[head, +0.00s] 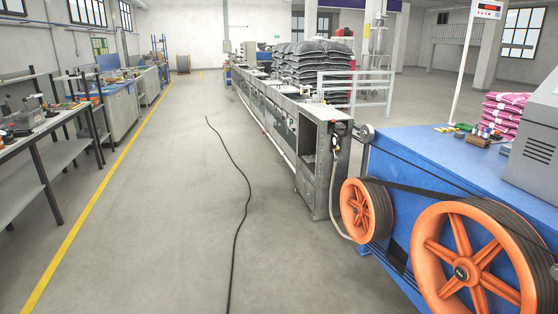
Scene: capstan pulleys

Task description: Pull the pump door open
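Neither of my grippers is in the head view. No part clearly shows as the pump door. A grey metal cabinet (322,190) stands at the near end of a long machine line, right of the middle. Its left side has a dark recess at the top and a panel below. I cannot tell whether this panel is a door. A pale hose (333,195) runs down the cabinet's near end towards the floor.
A blue machine (420,150) with a small orange pulley (366,209) and a large orange pulley (470,262) fills the right. A black cable (243,185) crosses the floor. Workbenches (45,125) line the left beyond a yellow line (92,190). The middle floor is otherwise clear.

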